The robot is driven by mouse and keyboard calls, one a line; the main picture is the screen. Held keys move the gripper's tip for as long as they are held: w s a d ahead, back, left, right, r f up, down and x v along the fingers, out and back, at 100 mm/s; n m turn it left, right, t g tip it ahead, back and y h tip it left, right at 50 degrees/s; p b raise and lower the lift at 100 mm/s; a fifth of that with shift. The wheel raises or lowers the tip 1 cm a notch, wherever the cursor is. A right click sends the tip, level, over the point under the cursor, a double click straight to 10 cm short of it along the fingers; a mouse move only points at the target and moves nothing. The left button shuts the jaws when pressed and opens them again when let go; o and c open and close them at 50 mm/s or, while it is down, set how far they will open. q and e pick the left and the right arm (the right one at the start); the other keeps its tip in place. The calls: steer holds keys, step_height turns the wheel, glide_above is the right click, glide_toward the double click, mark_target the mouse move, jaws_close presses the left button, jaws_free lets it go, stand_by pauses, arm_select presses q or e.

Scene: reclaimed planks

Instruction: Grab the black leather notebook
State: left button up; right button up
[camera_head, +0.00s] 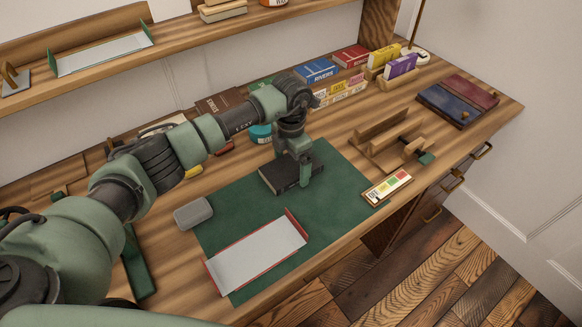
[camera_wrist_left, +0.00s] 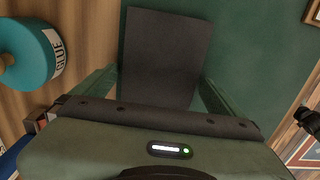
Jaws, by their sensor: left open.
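The black leather notebook (camera_head: 283,174) lies on the green desk mat (camera_head: 342,180), near the mat's back edge. In the left wrist view the notebook (camera_wrist_left: 162,52) is a dark rectangle between the two green fingers of my left gripper. My left gripper (camera_head: 303,176) is at the notebook from above, open, with a finger on either side of it. Whether the fingers touch the notebook I cannot tell. Part of the notebook is hidden behind the gripper. My right gripper is not in view.
A teal glue pot (camera_wrist_left: 30,55) stands beside the gripper. A white tray with red ends (camera_head: 258,254) and a grey box (camera_head: 193,213) lie nearer the front. A wooden holder (camera_head: 385,135) stands to the right. Books (camera_head: 318,72) line the back. The mat's right part is clear.

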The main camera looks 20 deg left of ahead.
arm_select(q)
steer(key=c, duration=1.4)
steer(key=shift+r, duration=0.15)
steer(key=shift+c, duration=0.2)
